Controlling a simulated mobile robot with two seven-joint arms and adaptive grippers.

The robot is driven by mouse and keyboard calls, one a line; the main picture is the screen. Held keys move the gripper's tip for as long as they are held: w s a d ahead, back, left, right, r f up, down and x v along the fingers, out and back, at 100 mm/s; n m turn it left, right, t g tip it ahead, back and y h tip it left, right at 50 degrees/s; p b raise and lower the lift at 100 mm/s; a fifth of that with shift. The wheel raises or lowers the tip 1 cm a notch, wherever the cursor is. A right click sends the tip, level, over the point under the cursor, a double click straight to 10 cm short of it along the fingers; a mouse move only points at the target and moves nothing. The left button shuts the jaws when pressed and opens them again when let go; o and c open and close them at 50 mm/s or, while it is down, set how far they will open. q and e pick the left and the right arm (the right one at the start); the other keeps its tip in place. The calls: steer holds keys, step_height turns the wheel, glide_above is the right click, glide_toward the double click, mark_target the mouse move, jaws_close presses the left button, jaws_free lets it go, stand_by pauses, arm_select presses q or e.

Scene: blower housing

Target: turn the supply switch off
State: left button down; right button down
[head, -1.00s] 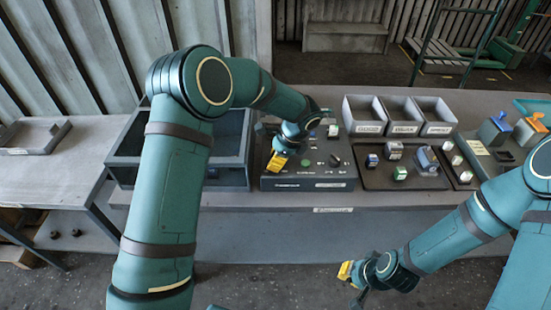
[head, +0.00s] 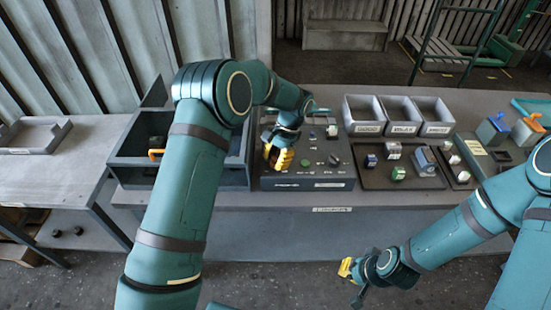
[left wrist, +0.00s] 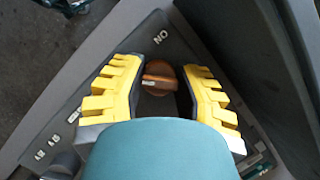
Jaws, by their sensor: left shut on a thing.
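The supply switch is a round orange-brown knob (left wrist: 159,77) on a grey panel in the left wrist view, with a raised bar running roughly across the picture. An "ON" label (left wrist: 160,37) is printed above it. My left gripper (left wrist: 158,88) has its yellow ribbed fingers on either side of the knob and is shut on it. In the head view my left gripper (head: 279,156) is at the left part of the control panel (head: 310,182) and hides the knob. My right gripper (head: 347,270) hangs in front of the bench, away from the panel; its jaw gap is unclear.
The panel also has a green button (head: 306,163) and a black knob (head: 334,160). A dark open box (head: 180,175) with an orange handle inside stands left of it. Three grey bins (head: 400,128) and a tray with small blocks (head: 375,182) are to the right.

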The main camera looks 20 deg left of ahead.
arm_select(q)
steer(key=shift+s+f+n, duration=0.1)
steer(key=shift+f+n, duration=0.05)
steer(key=shift+n, duration=0.45)
steer(key=c, duration=0.6)
jaws_free()
steer(key=v, duration=1.2)
steer(key=shift+w+a, duration=0.2)
steer(key=shift+w, duration=0.05)
